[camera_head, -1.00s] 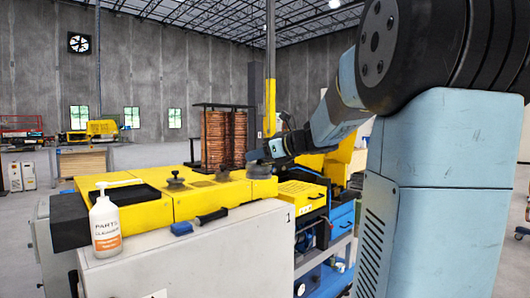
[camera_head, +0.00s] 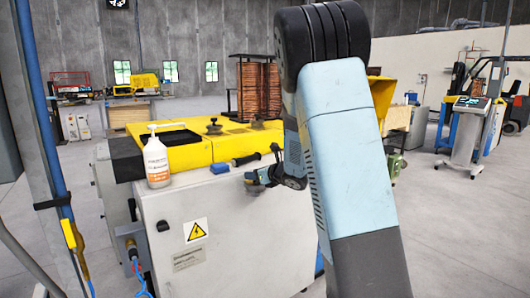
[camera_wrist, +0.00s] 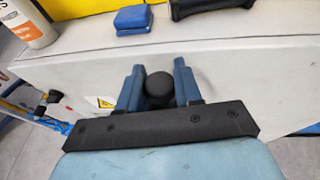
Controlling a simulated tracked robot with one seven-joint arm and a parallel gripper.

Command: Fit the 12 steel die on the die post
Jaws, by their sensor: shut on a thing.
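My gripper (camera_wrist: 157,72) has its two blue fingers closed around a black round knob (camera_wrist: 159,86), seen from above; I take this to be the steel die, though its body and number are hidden. In the head view my gripper (camera_head: 257,181) is low in front of the upper edge of the grey cabinet, right of the blue-ended tool. A dark knobbed piece (camera_head: 214,127) stands on the yellow machine top (camera_head: 190,146). I cannot pick out the die post; my arm covers the right part of the machine.
A post with cables (camera_head: 45,140) stands at the left. Copper coils (camera_head: 258,90) are behind. Open floor is at right.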

